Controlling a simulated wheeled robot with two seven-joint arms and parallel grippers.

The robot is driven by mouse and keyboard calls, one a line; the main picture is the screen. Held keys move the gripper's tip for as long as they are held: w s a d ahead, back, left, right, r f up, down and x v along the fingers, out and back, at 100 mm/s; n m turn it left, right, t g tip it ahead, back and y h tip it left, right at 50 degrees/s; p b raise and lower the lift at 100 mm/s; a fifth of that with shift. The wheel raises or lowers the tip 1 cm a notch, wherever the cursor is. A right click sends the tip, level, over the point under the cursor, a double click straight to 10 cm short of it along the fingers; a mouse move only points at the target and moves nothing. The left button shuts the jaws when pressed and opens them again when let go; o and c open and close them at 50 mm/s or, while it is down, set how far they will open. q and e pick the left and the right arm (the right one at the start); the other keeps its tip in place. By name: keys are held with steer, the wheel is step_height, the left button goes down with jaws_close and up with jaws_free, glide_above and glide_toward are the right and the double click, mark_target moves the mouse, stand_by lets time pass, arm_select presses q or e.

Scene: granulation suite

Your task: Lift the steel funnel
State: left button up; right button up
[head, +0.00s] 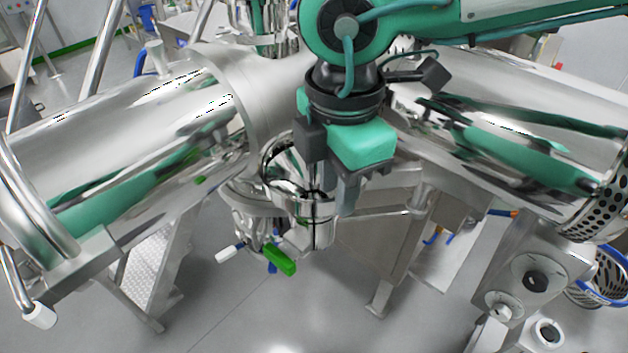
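A shiny steel funnel-like piece (283,172) shows in the middle of the head view, at the junction of the large steel vessels. Its rim runs behind my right gripper, and its edges are hard to tell from the reflective steel around it. My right gripper (331,194) comes down from the upper right and points downward at the right side of this piece. Its dark fingers show apart, with shiny steel between or behind them. I cannot tell whether they touch or grip it. My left gripper is not in view.
Large horizontal steel cylinders lie to the left (130,140) and right (520,125). A green valve handle (279,260) sits below the middle. A steel box with knobs (525,275) and a blue-rimmed perforated basket (600,280) stand at lower right. Grey floor (300,320) is open below.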

steer(key=shift+f, duration=0.1)
jaws_close()
stand_by(1.3)
